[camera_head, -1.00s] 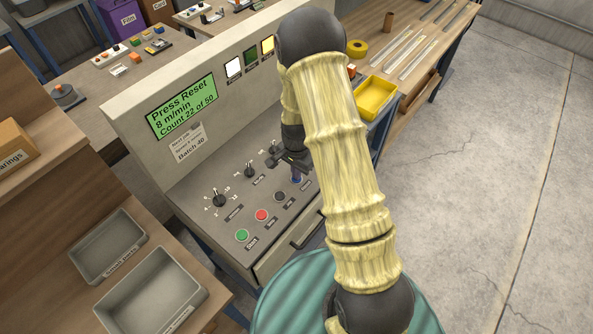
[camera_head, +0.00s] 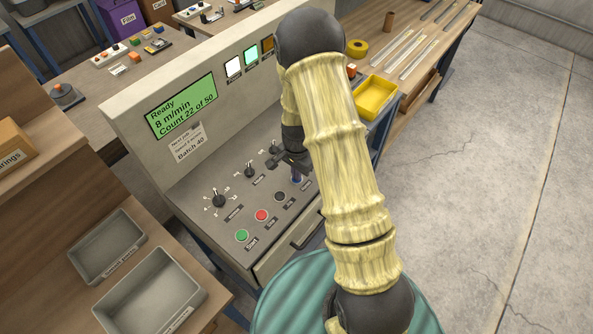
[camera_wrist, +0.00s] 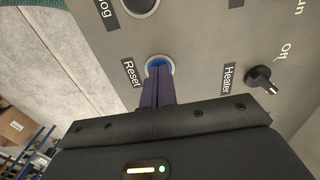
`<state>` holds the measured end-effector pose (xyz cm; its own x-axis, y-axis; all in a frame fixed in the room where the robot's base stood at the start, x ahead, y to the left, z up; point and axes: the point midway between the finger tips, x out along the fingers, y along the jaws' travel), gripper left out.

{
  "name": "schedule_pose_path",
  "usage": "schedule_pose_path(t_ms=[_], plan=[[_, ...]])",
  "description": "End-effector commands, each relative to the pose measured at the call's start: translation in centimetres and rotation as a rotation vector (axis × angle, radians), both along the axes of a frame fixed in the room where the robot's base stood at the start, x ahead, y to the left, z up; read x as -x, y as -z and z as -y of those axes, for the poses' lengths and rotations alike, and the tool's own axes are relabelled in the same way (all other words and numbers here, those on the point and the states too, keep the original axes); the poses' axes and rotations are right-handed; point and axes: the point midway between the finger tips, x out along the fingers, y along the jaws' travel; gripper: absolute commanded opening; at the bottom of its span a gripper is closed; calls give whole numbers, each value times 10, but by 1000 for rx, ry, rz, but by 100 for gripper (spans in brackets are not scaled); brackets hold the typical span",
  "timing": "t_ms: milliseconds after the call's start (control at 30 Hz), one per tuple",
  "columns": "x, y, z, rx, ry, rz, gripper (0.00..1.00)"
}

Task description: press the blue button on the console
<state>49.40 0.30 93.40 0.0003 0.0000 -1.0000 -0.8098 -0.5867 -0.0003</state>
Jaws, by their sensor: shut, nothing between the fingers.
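The console (camera_head: 190,185) has a sloped grey panel with buttons and knobs and an upright face with a screen (camera_head: 181,106). The screen reads "Ready, 8 m/min, Count 22 of 50". The blue button (camera_wrist: 160,63) sits in a pale ring beside the label "Reset" in the wrist view, mostly covered by my fingers. My gripper (camera_wrist: 158,72) is shut and empty, its fingertips at the blue button and apparently touching it. In the head view my gripper (camera_head: 296,180) is over the right end of the button row, partly behind my arm.
Green (camera_head: 242,235), red (camera_head: 261,215) and black (camera_head: 280,196) buttons run in a row left of my gripper. A heater knob (camera_wrist: 262,78) is close by. Of the lamps, the white and green (camera_head: 251,56) are lit. A yellow tray (camera_head: 375,97) stands on the bench behind.

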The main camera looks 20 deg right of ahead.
Motion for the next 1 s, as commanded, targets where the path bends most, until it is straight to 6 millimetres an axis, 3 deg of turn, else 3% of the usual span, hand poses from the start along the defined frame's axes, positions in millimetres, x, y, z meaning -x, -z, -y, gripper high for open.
schedule_pose_path(t_ms=[100, 367, 800, 1000], plan=[[1, -23, 0, 0, -1, 4, 0], [-1, -53, 0, 0, -2, 17, 0], [-3, -122, 0, 0, -2, 21, 0], [-2, -134, 1, 0, 0, 17, 0]])
